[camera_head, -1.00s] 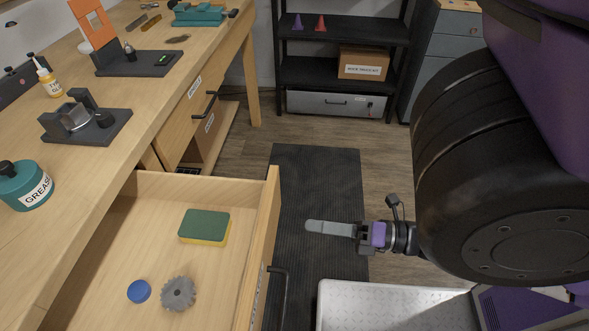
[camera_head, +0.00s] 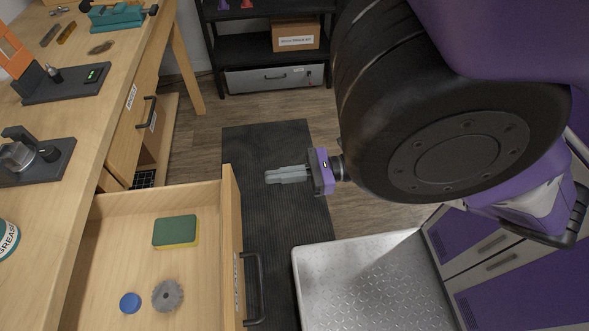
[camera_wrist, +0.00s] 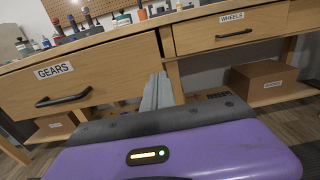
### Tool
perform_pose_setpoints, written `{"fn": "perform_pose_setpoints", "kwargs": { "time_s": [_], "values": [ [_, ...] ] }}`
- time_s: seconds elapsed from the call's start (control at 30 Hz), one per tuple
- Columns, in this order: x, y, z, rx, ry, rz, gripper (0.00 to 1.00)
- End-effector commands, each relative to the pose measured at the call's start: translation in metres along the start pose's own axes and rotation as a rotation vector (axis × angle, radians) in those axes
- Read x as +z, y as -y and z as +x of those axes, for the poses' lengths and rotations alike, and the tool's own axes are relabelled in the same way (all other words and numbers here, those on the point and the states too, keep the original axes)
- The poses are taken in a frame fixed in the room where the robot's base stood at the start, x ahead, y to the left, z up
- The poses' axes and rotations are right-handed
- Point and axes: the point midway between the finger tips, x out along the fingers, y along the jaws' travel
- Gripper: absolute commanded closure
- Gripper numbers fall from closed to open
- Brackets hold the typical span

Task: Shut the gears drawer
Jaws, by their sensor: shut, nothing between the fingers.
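The gears drawer (camera_head: 232,205) stands pulled out from the workbench in the head view.
A second drawer labelled WHEELS (camera_wrist: 231,25) is beside it. A cardboard box (camera_wrist: 264,82) sits on the lower shelf. The workbench top (camera_head: 100,90) holds tools and fixtures. A black mat (camera_head: 265,140) covers the floor ahead. A black shelf rack (camera_head: 268,50) stands at the back.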

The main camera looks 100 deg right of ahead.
Motion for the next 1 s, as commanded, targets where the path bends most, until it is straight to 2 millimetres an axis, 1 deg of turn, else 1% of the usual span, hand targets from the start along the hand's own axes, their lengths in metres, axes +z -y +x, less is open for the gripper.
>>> {"fn": "perform_pose_setpoints", "kwargs": {
  "time_s": [0.03,0.2,0.3,0.4,0.53,0.87,1.0],
  "values": [
    [0.003,-0.001,0.011,0.005,0.004,0.000,1.00],
    [0.003,-0.001,0.041,0.003,0.002,0.001,1.00],
    [0.002,-0.001,0.053,0.003,0.001,0.001,1.00],
    [0.001,-0.001,0.061,0.001,0.000,0.002,1.00],
    [0.000,-0.001,0.066,0.000,-0.001,0.001,1.00],
    [0.000,0.000,0.067,0.000,-0.001,0.001,1.00],
    [0.000,-0.001,0.071,0.000,0.000,0.001,1.00]
  ]
}}
